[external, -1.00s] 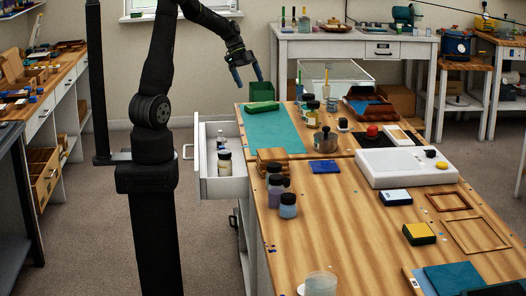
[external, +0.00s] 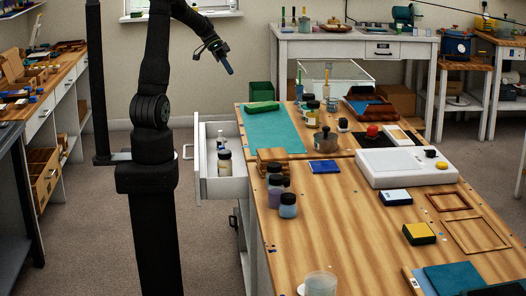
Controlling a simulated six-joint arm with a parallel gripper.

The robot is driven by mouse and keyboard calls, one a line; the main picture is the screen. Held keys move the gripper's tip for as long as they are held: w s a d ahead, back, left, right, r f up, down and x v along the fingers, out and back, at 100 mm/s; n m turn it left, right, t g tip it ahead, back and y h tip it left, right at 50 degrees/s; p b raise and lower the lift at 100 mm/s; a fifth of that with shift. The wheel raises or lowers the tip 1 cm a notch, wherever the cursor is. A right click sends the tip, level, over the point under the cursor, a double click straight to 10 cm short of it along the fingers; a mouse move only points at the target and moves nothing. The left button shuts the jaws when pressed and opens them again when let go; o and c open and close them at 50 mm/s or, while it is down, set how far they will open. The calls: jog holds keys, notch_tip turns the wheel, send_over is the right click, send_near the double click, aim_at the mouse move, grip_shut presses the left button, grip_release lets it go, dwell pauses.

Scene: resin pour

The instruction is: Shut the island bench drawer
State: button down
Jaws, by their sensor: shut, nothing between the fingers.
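The island bench (external: 355,232) has a wooden top and fills the right and middle of the view. Its white drawer (external: 223,188) is pulled out to the left from the bench side. Several small bottles (external: 224,162) stand inside it. The drawer's handle (external: 188,152) is on its left-facing front, clear of my arm. My gripper (external: 229,71) is shut and empty, in the air above and beyond the drawer, touching nothing.
Dark-lidded jars (external: 288,205) stand near the bench's left edge, beside a wooden block (external: 272,160). A teal mat (external: 275,133) covers the far-left corner. A green bin (external: 261,92) stands on the floor behind.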

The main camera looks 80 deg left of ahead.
jog(key=s+a+m+t+y, duration=0.25)
jog(key=s+m+t, duration=0.35)
jog(key=s+m, duration=1.1)
jog(key=s+a+m+t+y, duration=0.25)
jog(key=s+m+t, duration=0.35)
jog(key=s+m, duration=1.1)
jog(key=w+f+m, duration=0.2)
jog(key=w+f, duration=0.1)
jog(key=f, duration=3)
jog(key=w, duration=1.3)
jog(key=shift+w+d+r+y, duration=0.15)
jog(key=shift+w+d+y, duration=0.15)
jog(key=shift+d+y, duration=0.15)
jog(key=w, duration=1.6)
jog(key=shift+w, duration=0.85)
jog(key=shift+r, duration=0.1)
